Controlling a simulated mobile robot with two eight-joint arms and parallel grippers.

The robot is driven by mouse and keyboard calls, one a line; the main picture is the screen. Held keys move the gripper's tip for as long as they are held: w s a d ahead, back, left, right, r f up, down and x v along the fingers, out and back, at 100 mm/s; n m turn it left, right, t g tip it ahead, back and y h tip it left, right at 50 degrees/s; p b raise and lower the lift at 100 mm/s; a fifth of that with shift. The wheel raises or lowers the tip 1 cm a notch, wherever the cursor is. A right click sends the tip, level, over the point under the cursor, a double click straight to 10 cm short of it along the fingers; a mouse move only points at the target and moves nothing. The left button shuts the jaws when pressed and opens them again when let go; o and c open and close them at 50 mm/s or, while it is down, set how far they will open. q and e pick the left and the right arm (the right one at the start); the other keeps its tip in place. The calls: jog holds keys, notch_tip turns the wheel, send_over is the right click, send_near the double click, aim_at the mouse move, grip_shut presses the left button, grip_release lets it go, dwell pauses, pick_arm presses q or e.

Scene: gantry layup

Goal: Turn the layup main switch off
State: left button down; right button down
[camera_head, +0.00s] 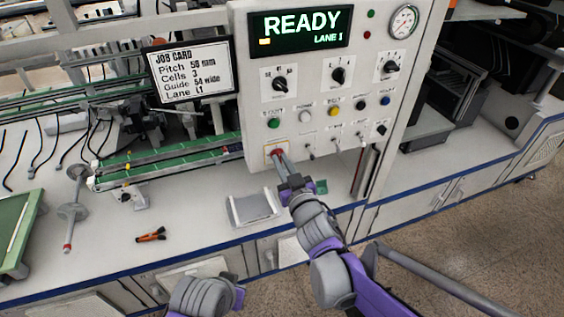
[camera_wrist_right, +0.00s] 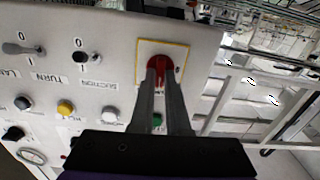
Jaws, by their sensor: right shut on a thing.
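The main switch is a red rotary knob (camera_wrist_right: 160,68) on a yellow-edged plate at the lower left corner of the control panel (camera_head: 255,110). In the head view the red knob (camera_head: 277,152) is partly covered by my right gripper (camera_head: 280,158). My right gripper also fills the middle of the right wrist view (camera_wrist_right: 164,75), its two fingers closed on the red knob. The knob's exact angle is hard to tell behind the fingers. The panel's display (camera_head: 301,29) reads READY, LANE 1. A purple and grey link of mine shows at the bottom; my left gripper is not visible.
Black selector knobs, coloured buttons such as the green one (camera_head: 274,123), and small toggles sit close to the switch. A job card screen (camera_head: 190,70) stands left of the panel. A grey tray (camera_head: 253,208) and orange-handled pliers (camera_head: 151,235) lie on the bench below.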

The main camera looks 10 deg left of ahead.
jog(key=shift+s+a+f+n+p, duration=0.1)
jog(key=shift+n+p, duration=0.6)
jog(key=shift+n, duration=3.65)
jog(key=shift+a+f+n+p, duration=0.1)
jog(key=shift+n+p, duration=0.55)
jog(key=shift+n, duration=3.7)
jog(key=c, duration=0.9)
grip_release()
jog(key=shift+d, duration=0.1)
jog(key=b+v, duration=0.1)
jog(key=v, duration=0.9)
jog(key=shift+s+d, duration=0.25)
jog(key=shift+s, duration=0.1)
jog(key=shift+d, duration=0.1)
